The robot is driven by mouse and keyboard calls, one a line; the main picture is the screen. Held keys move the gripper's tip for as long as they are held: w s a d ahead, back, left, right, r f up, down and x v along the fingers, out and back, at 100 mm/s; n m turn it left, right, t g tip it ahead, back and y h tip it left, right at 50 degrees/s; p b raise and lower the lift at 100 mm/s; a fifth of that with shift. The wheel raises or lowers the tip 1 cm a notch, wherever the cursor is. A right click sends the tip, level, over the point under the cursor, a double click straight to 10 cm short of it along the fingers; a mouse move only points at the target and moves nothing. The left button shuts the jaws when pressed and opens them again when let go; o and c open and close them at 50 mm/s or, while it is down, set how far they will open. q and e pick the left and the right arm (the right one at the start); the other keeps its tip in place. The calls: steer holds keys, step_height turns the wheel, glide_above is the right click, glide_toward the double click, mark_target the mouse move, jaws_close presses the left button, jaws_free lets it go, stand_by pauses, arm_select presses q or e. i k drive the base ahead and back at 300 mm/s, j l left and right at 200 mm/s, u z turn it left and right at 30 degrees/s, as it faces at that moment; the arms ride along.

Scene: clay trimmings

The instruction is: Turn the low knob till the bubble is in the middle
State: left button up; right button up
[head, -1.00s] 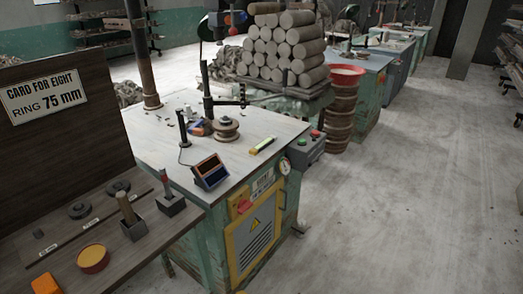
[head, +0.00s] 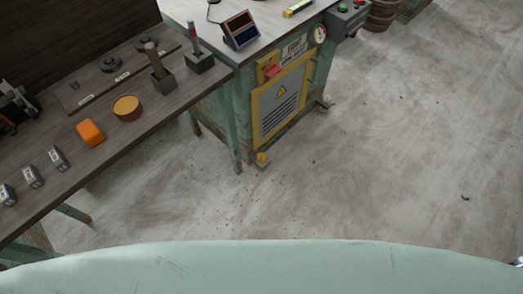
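A small yellow knob (head: 262,158) sits low at the foot of the green machine table (head: 243,105), near the floor at its front corner. A slim yellow-green bar that looks like a spirit level (head: 298,8) lies on the table top at the upper edge of the head view. Its bubble is too small to make out. Neither of my grippers can be clearly made out in this view.
A wooden bench (head: 165,108) at left holds an orange block (head: 90,132), a round yellow-topped tin (head: 127,107) and several small grey blocks. A control box (head: 347,18) juts from the table's right side.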

mark_target(262, 157)
steer(key=i+l+u, duration=0.1)
steer(key=l, duration=0.25)
steer(key=i+l+u, duration=0.15)
steer(key=l, duration=0.25)
steer(key=i+l+u, duration=0.1)
steer(key=l, duration=0.3)
steer(key=i, duration=0.05)
